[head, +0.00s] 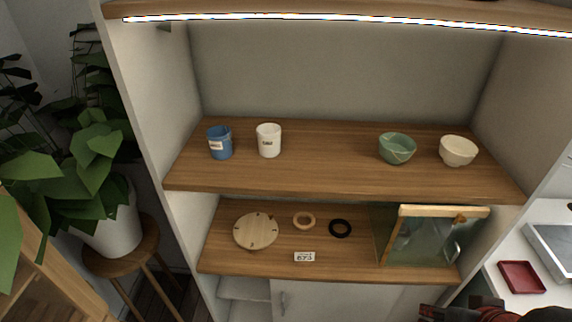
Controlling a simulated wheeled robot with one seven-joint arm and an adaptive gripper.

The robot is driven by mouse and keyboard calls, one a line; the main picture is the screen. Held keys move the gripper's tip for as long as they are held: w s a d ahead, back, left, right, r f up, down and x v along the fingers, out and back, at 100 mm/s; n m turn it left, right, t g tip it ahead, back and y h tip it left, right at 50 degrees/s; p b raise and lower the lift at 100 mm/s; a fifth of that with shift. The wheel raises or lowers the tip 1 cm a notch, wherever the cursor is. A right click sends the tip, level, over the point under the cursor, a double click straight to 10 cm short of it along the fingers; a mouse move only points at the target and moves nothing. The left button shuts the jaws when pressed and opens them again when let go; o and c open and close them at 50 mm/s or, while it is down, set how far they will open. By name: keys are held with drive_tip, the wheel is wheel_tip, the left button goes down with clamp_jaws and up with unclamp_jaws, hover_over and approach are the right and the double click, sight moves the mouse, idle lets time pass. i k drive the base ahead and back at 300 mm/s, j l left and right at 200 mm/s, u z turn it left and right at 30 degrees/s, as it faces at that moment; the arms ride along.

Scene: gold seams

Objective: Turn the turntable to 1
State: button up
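The turntable (256,231) is a round, pale wooden disc lying on the left of the lower shelf. It has small dark marks around its rim, too small to read. A small white label (304,257) with dark characters, perhaps 673, stands to its right near the shelf's front edge. My gripper (465,313) shows only as dark and red parts cut off by the bottom edge at the right. It is well away from the turntable and below the shelf. Its fingertips cannot be made out.
A wooden ring (304,221) and a black ring (340,228) lie right of the turntable. A glass-fronted case (430,240) stands farther right. The upper shelf (330,170) holds a blue cup, a white cup and two bowls. A red tray (521,277) lies at far right.

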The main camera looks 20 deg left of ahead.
sight(253, 231)
drive_tip(key=u, duration=1.3)
drive_tip(key=j+z, duration=0.35)
drive_tip(key=j, duration=1)
